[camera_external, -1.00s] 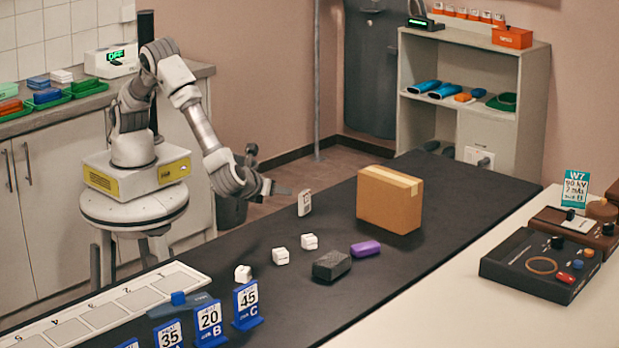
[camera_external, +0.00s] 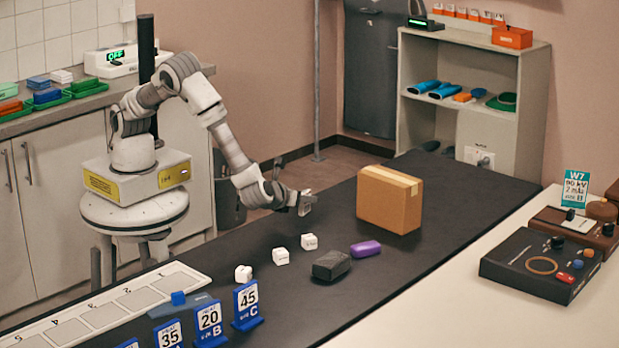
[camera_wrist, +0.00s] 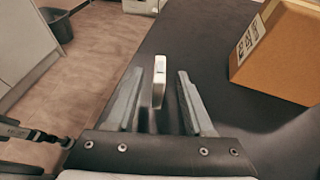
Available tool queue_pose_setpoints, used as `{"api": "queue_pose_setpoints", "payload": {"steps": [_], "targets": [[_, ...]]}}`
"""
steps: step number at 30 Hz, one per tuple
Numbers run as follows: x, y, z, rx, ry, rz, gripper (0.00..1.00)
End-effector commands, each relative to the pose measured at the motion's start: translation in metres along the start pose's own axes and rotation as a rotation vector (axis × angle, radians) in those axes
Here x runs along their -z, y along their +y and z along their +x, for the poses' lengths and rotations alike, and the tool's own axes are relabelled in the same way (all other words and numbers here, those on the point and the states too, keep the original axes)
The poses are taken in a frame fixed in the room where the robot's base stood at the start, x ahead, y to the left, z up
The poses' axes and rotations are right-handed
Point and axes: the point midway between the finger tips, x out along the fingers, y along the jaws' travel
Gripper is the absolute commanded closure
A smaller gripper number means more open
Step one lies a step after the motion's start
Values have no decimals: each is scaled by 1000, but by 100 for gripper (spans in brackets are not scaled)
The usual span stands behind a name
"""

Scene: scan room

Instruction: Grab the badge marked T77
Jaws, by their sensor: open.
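A small white upright badge (camera_wrist: 159,84) stands on the black bench top (camera_external: 420,178). In the wrist view I see it nearly edge-on, between the two open fingers of my gripper (camera_wrist: 160,78), with a gap on each side. In the external view my gripper (camera_external: 302,202) is low over the bench, left of the cardboard box, and largely hides the badge. The badge's marking cannot be read now. Nothing is held.
The cardboard box (camera_external: 389,199) stands close to the right of my gripper. Two white cubes (camera_external: 309,241) (camera_external: 281,256), a purple block (camera_external: 365,248) and a dark block (camera_external: 332,265) lie nearer the camera. Blue number stands (camera_external: 247,305) are at the front.

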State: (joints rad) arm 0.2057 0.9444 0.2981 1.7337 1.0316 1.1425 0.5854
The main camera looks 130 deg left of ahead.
Motion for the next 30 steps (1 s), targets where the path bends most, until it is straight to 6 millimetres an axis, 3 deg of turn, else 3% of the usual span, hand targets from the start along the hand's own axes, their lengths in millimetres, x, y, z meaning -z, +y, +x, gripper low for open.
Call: {"api": "queue_pose_setpoints", "payload": {"steps": [11,18,27,30], "targets": [[0,2,47,-3,0,0,48],[0,1,51,0,1,0,48],[0,1,50,0,0,0,100],[0,1,50,0,0,0,100]]}}
